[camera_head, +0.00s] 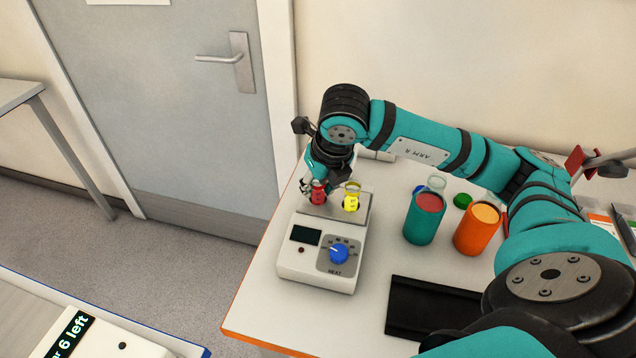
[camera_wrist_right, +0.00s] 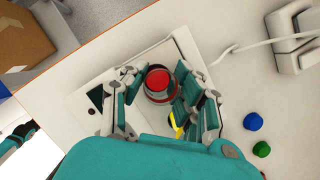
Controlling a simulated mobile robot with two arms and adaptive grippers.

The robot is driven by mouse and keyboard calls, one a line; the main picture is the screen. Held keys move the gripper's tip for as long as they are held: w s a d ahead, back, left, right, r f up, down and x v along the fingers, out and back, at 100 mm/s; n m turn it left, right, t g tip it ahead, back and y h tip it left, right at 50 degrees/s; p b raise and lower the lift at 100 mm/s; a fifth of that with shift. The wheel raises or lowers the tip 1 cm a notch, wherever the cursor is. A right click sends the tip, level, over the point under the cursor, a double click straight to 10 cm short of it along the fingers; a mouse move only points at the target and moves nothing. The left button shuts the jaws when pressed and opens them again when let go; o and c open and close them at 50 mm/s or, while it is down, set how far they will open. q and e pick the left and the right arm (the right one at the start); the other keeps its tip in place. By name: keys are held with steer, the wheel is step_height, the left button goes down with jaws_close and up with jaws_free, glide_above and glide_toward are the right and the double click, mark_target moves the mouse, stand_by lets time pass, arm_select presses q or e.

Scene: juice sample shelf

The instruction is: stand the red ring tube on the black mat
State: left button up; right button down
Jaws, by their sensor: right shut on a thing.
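The red ring tube (camera_head: 318,195) is upright at the left part of the heater's metal plate. In the wrist view I look down on its red top (camera_wrist_right: 159,81). My right gripper (camera_head: 319,184) is shut on it, with fingers on both sides in the wrist view (camera_wrist_right: 155,88). I cannot tell whether its base touches the plate. The black mat (camera_head: 433,308) lies bare at the front of the table, right of the heater, partly hidden by my right arm.
A yellow-marked vessel (camera_head: 352,197) stands on the plate close right of my gripper. The white heater (camera_head: 318,260) has a blue knob. A teal cup (camera_head: 424,222) and an orange cup (camera_head: 477,230) stand behind the mat. A green cap (camera_head: 462,201) lies behind them.

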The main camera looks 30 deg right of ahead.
steer(key=shift+r, duration=0.6)
stand_by(0.7)
steer(key=shift+r, duration=0.15)
steer(key=shift+r+p, duration=1.95)
steer(key=shift+r, duration=0.8)
steer(key=shift+s+f, duration=0.1)
steer(key=shift+f, duration=0.05)
